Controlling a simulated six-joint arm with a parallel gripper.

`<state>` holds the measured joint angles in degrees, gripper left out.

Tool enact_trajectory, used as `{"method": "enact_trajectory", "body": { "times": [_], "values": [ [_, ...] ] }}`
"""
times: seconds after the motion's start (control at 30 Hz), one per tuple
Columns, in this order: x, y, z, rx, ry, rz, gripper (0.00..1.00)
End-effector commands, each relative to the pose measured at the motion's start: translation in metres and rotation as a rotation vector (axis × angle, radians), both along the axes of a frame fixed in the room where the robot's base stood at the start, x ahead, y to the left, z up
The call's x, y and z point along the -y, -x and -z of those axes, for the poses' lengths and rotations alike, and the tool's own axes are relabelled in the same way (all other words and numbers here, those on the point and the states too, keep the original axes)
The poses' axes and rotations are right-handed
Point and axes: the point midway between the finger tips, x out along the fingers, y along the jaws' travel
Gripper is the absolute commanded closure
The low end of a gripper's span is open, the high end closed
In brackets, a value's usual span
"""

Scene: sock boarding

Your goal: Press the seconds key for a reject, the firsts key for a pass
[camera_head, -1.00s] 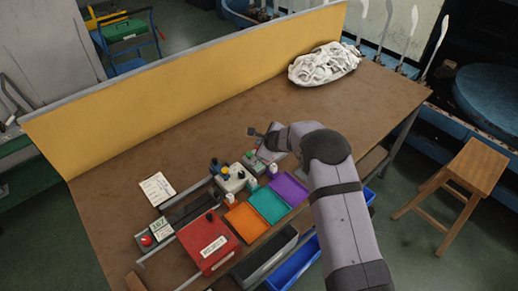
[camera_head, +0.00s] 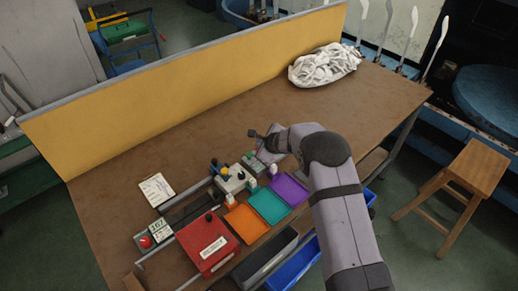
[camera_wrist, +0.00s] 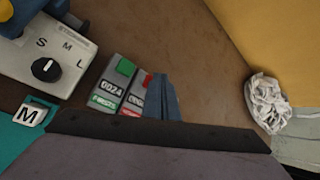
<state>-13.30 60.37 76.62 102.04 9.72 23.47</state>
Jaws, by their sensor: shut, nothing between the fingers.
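In the wrist view the firsts counter has a green key (camera_wrist: 126,67), a display that looks like 0024 and a green label. Right beside it stands the seconds counter with a red key (camera_wrist: 148,80) and a red label, partly hidden behind my fingers. My gripper (camera_wrist: 160,90) is shut and empty, its fingertips at the right side of the red key. I cannot tell whether they touch it. In the head view my gripper (camera_head: 264,151) is over the small counters, which are mostly hidden there.
A grey box with an S-M-L dial (camera_wrist: 46,69) stands left of the counters. Orange (camera_head: 246,223), teal (camera_head: 268,206) and purple (camera_head: 289,189) trays line the front edge. A red box (camera_head: 207,243) is at left. White socks (camera_head: 323,64) lie at the back; the table's middle is clear.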

Motion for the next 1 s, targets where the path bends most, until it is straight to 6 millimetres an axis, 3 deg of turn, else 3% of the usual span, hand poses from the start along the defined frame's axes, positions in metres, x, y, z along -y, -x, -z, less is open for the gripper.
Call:
{"method": "enact_trajectory", "body": {
  "times": [1.0],
  "values": [
    [0.0003,0.0005,0.0108,-0.001,0.001,-0.001,1.00]
  ]
}}
